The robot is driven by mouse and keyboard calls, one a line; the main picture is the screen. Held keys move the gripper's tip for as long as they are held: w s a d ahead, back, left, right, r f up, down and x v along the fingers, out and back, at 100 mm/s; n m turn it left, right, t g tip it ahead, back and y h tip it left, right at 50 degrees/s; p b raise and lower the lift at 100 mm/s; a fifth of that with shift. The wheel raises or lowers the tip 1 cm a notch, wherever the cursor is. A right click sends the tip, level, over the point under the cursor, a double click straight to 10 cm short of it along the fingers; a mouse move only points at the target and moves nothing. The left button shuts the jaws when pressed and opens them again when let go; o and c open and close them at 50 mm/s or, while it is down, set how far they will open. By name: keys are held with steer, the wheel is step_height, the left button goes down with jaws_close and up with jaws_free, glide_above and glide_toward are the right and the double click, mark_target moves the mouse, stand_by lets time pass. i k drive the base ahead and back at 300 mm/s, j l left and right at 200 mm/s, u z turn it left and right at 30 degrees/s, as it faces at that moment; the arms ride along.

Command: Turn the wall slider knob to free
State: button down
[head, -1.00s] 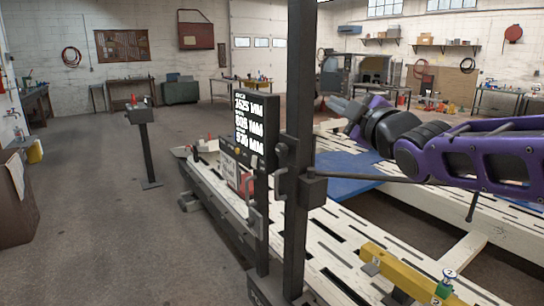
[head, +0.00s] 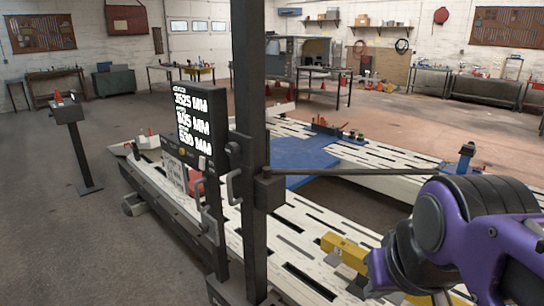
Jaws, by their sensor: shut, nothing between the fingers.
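A tall black upright post (head: 250,80) stands at the middle of the head view. A dark slider block (head: 268,190) sits on it, with a thin horizontal rod (head: 345,172) running right from it. A small round dark knob (head: 232,148) sticks out at the left of the post, a little above the block. I cannot tell from its look which setting it is at. My purple and black arm comes in at the lower right, well apart from the knob.
A black display panel (head: 198,125) with white millimetre readings stands left of the post. A grey handle (head: 207,222) is below it. The slotted white bench (head: 290,240) carries a yellow clamp (head: 345,247). A pedestal (head: 72,140) stands on clear floor at left.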

mark_target(232, 150)
steer(key=i+j+u, duration=0.1)
steer(key=j+u, duration=0.35)
steer(key=i+j+u, duration=0.15)
steer(key=j+u, duration=0.25)
steer(key=i+j, duration=0.4)
steer(key=i, duration=0.15)
steer(key=k+l, duration=0.45)
steer(key=k, duration=0.1)
